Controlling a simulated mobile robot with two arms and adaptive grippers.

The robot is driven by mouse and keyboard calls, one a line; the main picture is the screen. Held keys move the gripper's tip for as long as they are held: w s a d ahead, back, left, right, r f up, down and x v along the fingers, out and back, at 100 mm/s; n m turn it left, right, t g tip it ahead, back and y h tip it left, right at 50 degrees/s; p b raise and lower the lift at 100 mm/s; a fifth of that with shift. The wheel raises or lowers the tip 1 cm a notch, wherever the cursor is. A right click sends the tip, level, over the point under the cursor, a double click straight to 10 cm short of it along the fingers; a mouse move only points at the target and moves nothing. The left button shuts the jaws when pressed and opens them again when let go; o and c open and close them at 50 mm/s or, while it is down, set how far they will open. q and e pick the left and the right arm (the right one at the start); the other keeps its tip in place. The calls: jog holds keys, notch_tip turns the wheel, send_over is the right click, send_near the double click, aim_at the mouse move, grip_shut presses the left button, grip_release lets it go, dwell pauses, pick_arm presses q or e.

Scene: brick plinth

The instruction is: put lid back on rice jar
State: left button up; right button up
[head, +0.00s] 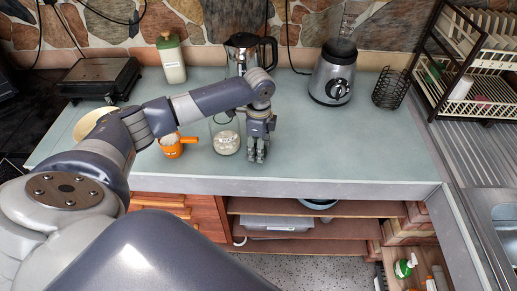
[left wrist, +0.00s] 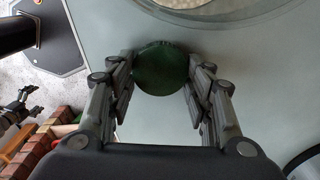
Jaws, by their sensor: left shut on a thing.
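The clear glass jar (head: 226,140) stands upright on the counter with white rice in its lower part. My left gripper (head: 257,158) is just right of the jar, low over the counter and pointing down. In the left wrist view its fingers (left wrist: 160,75) are closed on a round dark green lid (left wrist: 160,68), one finger on each side. The lid is hard to make out in the head view. My right gripper (left wrist: 30,100) shows small at the left of the left wrist view, over the floor, with its fingers apart and empty.
A kettle (head: 243,52), a blender (head: 333,75), a green-capped bottle (head: 171,60) and a wire basket (head: 390,88) stand behind. The counter (head: 340,145) is clear to the right.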

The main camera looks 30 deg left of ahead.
pick_arm(q)
jog(key=shift+r, duration=0.45)
jog(key=shift+s+d+r+b, duration=0.2)
jog(key=shift+r+b, duration=0.15)
jog(key=shift+r, duration=0.1)
jog(key=shift+s+d+r+b, duration=0.2)
jog(key=shift+r+b, duration=0.1)
jog(key=shift+r, duration=0.1)
jog(key=s+d+r+b, duration=0.1)
jog(key=s+d+b, duration=0.1)
jog(key=s+d, duration=0.8)
jog(key=shift+s+r+b, duration=0.35)
jog(key=shift+s, duration=0.25)
jog(key=s+d+r+n, duration=0.2)
jog(key=r+n, duration=0.4)
jog(key=n, duration=0.8)
jog(key=shift+s+d+r, duration=0.2)
jog(key=shift+s, duration=0.3)
